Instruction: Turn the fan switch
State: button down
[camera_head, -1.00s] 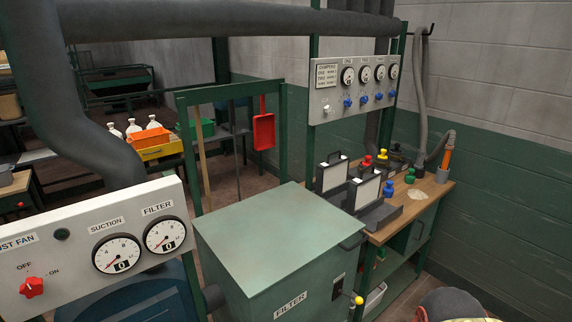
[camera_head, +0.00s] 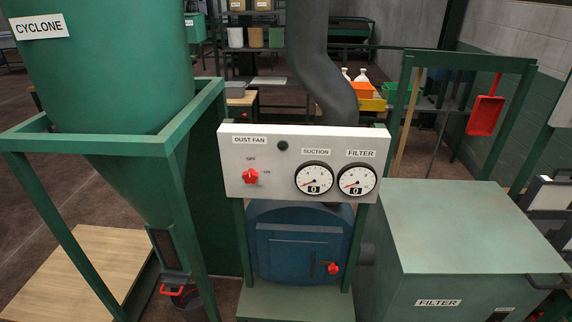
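The fan switch (camera_head: 250,176) is a red knob on the left part of a pale grey panel (camera_head: 232,203) labelled DUST FAN. OFF is printed above the knob and ON to its right. The knob seems to point up, toward OFF. Two round gauges on the panel, SUCTION (camera_head: 314,178) and FILTER (camera_head: 357,181), both read 0. A dark round lamp (camera_head: 282,146) sits above and right of the knob and looks unlit. My gripper is not in view.
A blue fan housing (camera_head: 300,240) with a red-handled lever stands below the panel. A green cyclone (camera_head: 110,80) in a frame is at left. A green filter box (camera_head: 465,225) is at right. A grey duct (camera_head: 325,60) rises behind the panel.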

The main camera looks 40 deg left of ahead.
aim_at(250, 176)
jog(key=u, duration=1.55)
